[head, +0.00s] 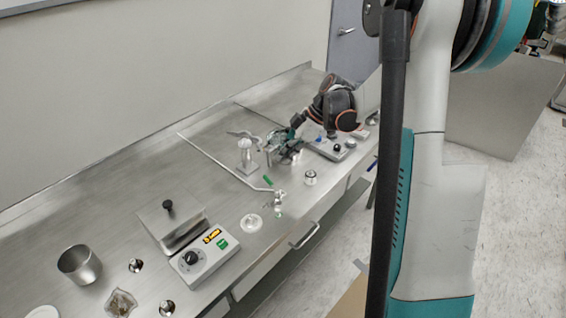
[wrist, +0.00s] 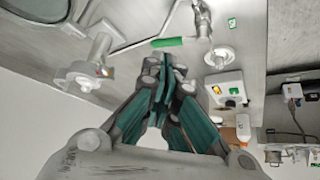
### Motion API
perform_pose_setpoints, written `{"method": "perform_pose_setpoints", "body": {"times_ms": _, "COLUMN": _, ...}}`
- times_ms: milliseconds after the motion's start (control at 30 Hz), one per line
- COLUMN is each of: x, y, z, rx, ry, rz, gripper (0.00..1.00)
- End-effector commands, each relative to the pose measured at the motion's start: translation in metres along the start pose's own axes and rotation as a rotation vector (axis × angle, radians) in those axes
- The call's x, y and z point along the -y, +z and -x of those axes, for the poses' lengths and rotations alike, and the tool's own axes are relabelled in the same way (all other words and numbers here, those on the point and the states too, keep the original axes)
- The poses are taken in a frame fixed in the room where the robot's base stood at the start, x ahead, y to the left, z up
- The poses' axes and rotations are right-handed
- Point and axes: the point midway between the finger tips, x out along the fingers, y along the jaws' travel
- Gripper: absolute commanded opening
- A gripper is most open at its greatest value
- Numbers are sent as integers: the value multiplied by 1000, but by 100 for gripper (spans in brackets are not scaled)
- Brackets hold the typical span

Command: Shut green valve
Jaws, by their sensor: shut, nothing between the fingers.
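The green valve handle (head: 267,180) is a small green lever on the thin metal tubing over the steel bench in the head view. It also shows in the wrist view (wrist: 167,42), lying roughly level across the picture just beyond my fingertips. My gripper (head: 279,146) is behind the handle in the head view, near the metal fitting with a round top. In the wrist view my gripper (wrist: 162,72) has its green-padded fingers together, with nothing held. A gap shows between the fingertips and the handle in the picture. The valve body is hard to make out.
A metal post fitting (head: 245,153) stands left of my gripper. A glass piece (head: 251,223), a controller box (head: 205,254) with orange display and a steel cup (head: 79,264) are nearer. Another control box (head: 330,149) lies right of my gripper. The bench's left back is clear.

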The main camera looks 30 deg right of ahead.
Motion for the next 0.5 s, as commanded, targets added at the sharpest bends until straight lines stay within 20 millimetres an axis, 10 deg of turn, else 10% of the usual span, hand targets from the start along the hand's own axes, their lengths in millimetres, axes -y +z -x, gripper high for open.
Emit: {"method": "perform_pose_setpoints", "body": {"times_ms": 500, "x": -18, "y": -4, "z": 64, "rx": 0, "ry": -1, "rz": 1, "gripper": 0}}
